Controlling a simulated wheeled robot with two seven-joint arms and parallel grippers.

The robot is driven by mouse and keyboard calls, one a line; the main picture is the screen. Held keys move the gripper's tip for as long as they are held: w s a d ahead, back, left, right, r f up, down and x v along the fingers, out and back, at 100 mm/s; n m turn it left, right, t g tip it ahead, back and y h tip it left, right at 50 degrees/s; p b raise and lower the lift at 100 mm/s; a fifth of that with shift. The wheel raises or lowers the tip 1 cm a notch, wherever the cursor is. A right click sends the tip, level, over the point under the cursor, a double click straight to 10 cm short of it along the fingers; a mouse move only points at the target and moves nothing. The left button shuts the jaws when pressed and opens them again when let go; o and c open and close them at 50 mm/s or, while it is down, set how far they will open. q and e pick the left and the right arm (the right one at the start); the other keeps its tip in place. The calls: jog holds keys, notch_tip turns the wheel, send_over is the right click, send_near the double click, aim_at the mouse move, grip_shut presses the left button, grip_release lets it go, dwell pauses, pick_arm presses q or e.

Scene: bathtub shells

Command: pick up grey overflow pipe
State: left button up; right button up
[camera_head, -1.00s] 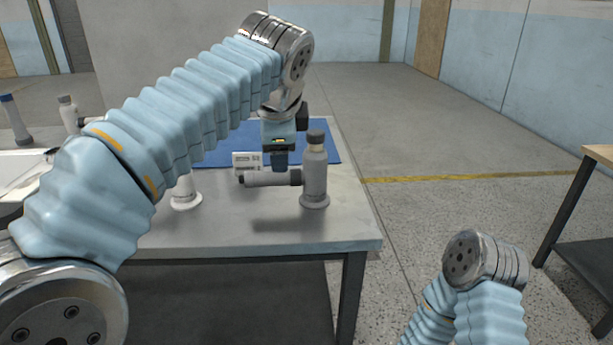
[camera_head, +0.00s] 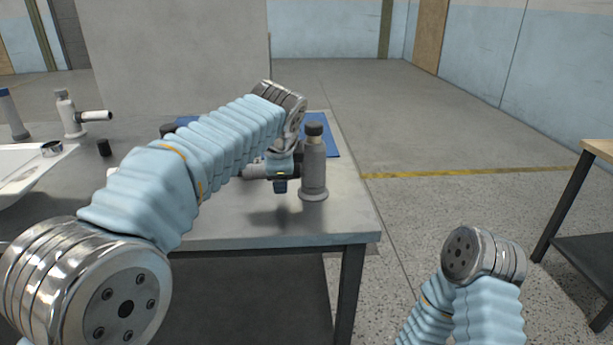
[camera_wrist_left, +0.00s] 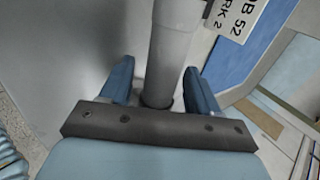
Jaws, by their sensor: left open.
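The grey overflow pipe (camera_head: 314,168) stands upright on the table near its right end, with a dark cap and a side branch pointing left. In the left wrist view a grey tube of the pipe (camera_wrist_left: 170,50) runs between the two blue fingers of my left gripper (camera_wrist_left: 160,85), which are spread with gaps on both sides.
A paler pipe with a side branch (camera_head: 72,115) and another upright pipe (camera_head: 12,115) stand at the far left. A white basin (camera_head: 20,175) and a small black cylinder (camera_head: 104,147) are nearby. A blue mat (camera_head: 328,135) lies behind the grey pipe. The table (camera_head: 345,215) ends just right of it.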

pick_arm(q)
jog(key=shift+c, duration=0.2)
jog(key=c, duration=1)
jog(key=shift+r, duration=0.1)
jog(key=shift+c, duration=0.2)
jog(key=shift+r, duration=0.5)
jog(key=s+r, duration=1.2)
jog(key=s, duration=0.2)
jog(key=shift+d, duration=0.15)
